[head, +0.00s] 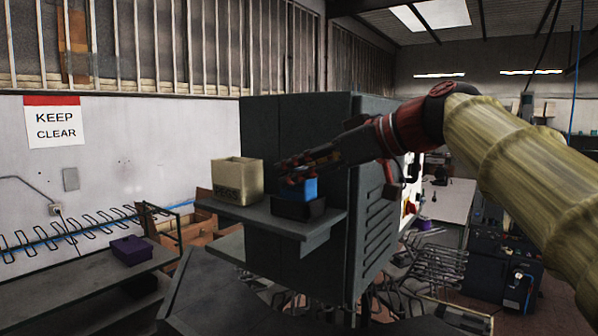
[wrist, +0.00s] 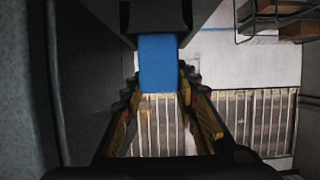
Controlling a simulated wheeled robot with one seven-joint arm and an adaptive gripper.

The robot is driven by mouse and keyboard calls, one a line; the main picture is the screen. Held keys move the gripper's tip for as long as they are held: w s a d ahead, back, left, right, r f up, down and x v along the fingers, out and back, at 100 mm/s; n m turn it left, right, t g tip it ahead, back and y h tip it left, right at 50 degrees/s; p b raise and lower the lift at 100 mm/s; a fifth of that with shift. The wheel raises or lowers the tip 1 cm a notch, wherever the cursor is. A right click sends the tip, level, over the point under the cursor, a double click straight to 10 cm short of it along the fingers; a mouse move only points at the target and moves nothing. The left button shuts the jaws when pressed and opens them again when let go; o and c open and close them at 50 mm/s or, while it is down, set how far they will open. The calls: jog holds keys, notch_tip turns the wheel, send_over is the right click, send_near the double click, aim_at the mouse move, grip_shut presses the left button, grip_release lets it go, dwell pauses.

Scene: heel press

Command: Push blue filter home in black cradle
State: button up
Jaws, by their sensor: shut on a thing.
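The blue filter (head: 311,188) stands in the black cradle (head: 297,209), with its upper part showing above the rim. The cradle sits on a grey shelf (head: 262,214) at the front of a dark cabinet. My gripper (head: 290,175) reaches in from the right, its fingers at the filter's upper part. In the wrist view the filter (wrist: 158,62) lies between the two finger tips (wrist: 158,80), shut on its sides. Its far end meets the dark cradle (wrist: 156,17). The filter's lower end is hidden, so its depth cannot be told.
A beige box (head: 237,181) with lettering stands on the shelf left of the cradle. The dark cabinet (head: 300,130) rises close behind. A purple box (head: 131,249) lies on a bench at the left. Free air lies above the cradle.

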jog(key=shift+f+b, duration=0.4)
jog(key=shift+b, duration=0.15)
dwell(1.2)
jog(key=o, duration=1.2)
jog(key=shift+o, duration=0.2)
jog(key=v, duration=1.2)
jog(key=shift+f, duration=0.1)
jog(key=s+d+f+m+g+h, duration=0.1)
jog(key=s+d+f+m+h, duration=0.45)
jog(key=f, duration=1.05)
jog(key=s+f+m+g+h, duration=0.1)
jog(key=s+f+h, duration=0.1)
jog(key=s+f, duration=1.1)
jog(key=s+d+f+m+g+h, duration=0.1)
jog(key=s+d+f+m+h, duration=0.2)
jog(key=f, duration=1.7)
notch_tip(320, 180, down, 22)
jog(key=b, duration=2.3)
jog(key=shift+w+a+m, duration=0.35)
jog(key=shift+a+m, duration=0.05)
jog(key=shift+m, duration=0.05)
